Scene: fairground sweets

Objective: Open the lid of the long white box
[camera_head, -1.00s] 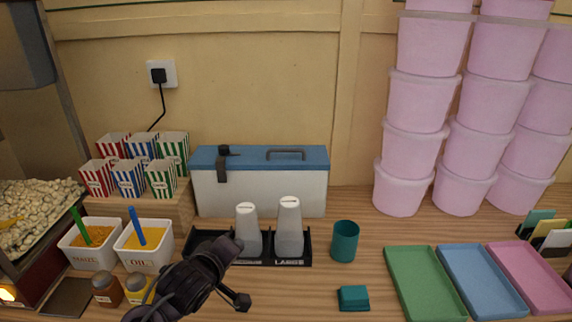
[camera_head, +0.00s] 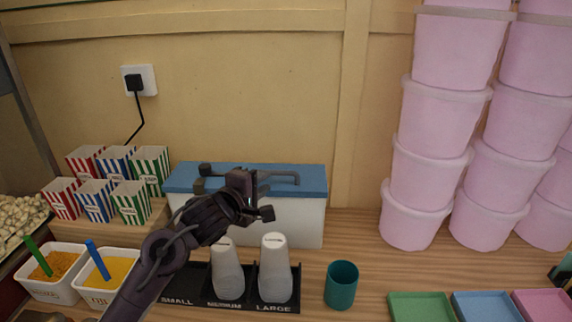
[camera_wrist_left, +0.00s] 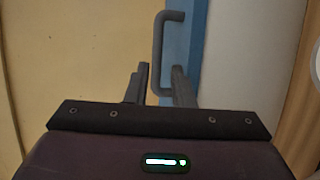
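The long white box (camera_head: 300,222) stands against the back wall with its blue lid (camera_head: 312,181) shut. A grey bar handle (camera_head: 284,178) is on top of the lid, and a dark latch (camera_head: 206,170) sits at its left, partly hidden by my arm. My left gripper (camera_head: 256,190) is in front of the lid at the handle's left end. In the left wrist view the handle (camera_wrist_left: 160,45) stands ahead, its near end between the two open fingers (camera_wrist_left: 158,85). I cannot tell whether they touch it. My right gripper is not in view.
A black cup holder (camera_head: 238,300) with upright white cups (camera_head: 275,270) stands before the box. A teal cup (camera_head: 341,285) is at its right. Striped popcorn boxes (camera_head: 130,200) are at the left, and stacked pink tubs (camera_head: 425,170) at the right.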

